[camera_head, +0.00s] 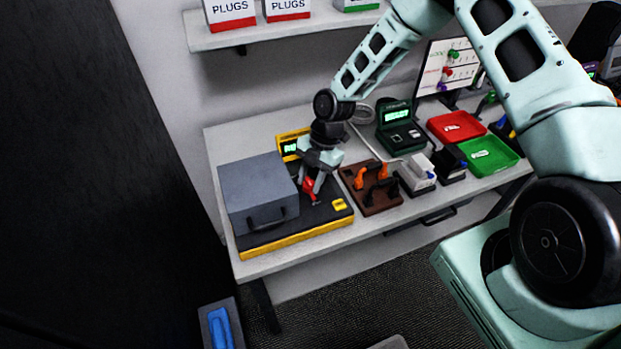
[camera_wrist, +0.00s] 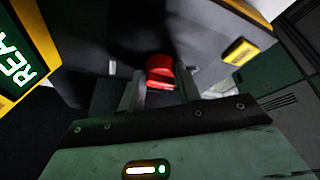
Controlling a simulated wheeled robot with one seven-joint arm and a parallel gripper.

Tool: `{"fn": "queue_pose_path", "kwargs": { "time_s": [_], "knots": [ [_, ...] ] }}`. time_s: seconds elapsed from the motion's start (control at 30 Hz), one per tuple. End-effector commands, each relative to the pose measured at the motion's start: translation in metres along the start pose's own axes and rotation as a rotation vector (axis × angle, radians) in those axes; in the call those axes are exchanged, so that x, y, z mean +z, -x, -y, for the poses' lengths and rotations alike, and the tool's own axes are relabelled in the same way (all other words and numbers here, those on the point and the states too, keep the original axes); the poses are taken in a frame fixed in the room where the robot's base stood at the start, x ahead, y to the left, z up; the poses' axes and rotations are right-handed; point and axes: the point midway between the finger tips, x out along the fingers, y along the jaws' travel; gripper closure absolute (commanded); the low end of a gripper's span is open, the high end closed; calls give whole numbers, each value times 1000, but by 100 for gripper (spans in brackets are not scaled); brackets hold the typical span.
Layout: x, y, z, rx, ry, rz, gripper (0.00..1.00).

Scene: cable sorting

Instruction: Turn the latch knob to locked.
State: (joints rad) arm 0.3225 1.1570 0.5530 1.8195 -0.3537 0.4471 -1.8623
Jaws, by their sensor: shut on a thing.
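The red latch knob (camera_head: 309,186) sits on the dark top of a yellow-edged fixture (camera_head: 297,236), just right of a grey lidded box (camera_head: 258,190). My gripper (camera_head: 315,186) reaches down onto it from above. In the wrist view the red knob (camera_wrist: 160,70) shows between the two fingers of my gripper (camera_wrist: 160,90), which are shut on it. The fingers hide part of the knob. I cannot tell its exact turn angle. A small pale mark shows on the dark panel to the left of the knob in the wrist view.
A yellow display (camera_head: 291,146) stands behind the box; its screen reads "REA…" in the wrist view. A yellow button (camera_head: 339,204) is right of the knob. A brown tool rack (camera_head: 371,188), a red tray (camera_head: 456,127) and a green tray (camera_head: 487,155) lie farther right.

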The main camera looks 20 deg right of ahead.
Motion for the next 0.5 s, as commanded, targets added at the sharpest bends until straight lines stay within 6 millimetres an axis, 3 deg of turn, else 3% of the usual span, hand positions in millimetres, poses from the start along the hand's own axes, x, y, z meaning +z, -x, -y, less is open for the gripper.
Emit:
{"fn": "queue_pose_path", "kwargs": {
  "time_s": [0.27,0.5],
  "knots": [
    [0,-1,2,27,-72,4,89],
    [0,-3,4,95,-237,14,89]
  ]
}}
